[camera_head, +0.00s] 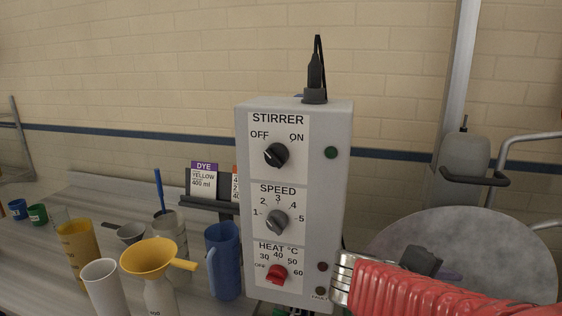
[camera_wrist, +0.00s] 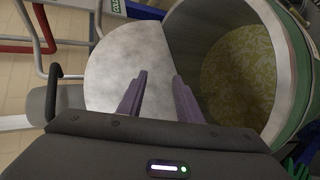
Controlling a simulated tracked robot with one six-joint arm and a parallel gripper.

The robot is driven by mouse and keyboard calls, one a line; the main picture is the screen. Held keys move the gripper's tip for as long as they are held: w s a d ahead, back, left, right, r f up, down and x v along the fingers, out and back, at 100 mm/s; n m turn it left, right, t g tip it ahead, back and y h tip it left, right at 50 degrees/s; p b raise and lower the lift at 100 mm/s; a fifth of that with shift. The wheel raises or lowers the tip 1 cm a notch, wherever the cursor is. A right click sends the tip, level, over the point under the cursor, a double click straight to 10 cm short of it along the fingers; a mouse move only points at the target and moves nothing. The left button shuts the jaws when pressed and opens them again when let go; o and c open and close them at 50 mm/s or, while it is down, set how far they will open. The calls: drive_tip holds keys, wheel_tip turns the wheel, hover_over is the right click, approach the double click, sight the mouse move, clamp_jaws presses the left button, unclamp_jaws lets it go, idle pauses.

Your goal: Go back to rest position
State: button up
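My gripper (camera_wrist: 160,82) shows in the wrist view with its two purple fingers apart and nothing between them. It points toward a pale grey round lid (camera_wrist: 125,62) and the open vat beside it. In the head view a dark part of my gripper (camera_head: 424,262) shows at the lower right, in front of the same lid (camera_head: 480,240). My red ribbed arm sleeve partly hides it there, and its fingertips are hard to make out.
A grey control box (camera_head: 340,190) with stirrer, speed and heat knobs stands close left of my arm. Cups, a yellow funnel (camera_head: 150,258) and a blue jug (camera_head: 224,262) crowd the bench at left. The vat (camera_wrist: 192,50) holds yellowish patterned contents. Metal rails (camera_head: 520,150) stand at right.

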drive_tip(key=s+a+f+g+y, duration=0.1)
drive_tip(key=s+a+f+y, duration=0.2)
drive_tip(key=s, duration=0.1)
drive_tip(key=s+a+f+m+y, duration=0.1)
drive_tip(key=s+a+f+y, duration=0.2)
drive_tip(key=f, duration=0.1)
drive_tip(key=shift+s+a+f+m+g, duration=0.25)
drive_tip(key=shift+s+a+m+g, duration=0.05)
drive_tip(key=shift+s+a+g, duration=0.1)
drive_tip(key=s+a+r+m+t+y, duration=0.2)
drive_tip(key=s+a+y, duration=0.3)
drive_tip(key=a, duration=0.4)
drive_tip(key=shift+a+r+m+t+y, duration=0.4)
drive_tip(key=shift+m+y, duration=0.1)
drive_tip(key=shift+m, duration=0.1)
idle(0.5)
idle(2.0)
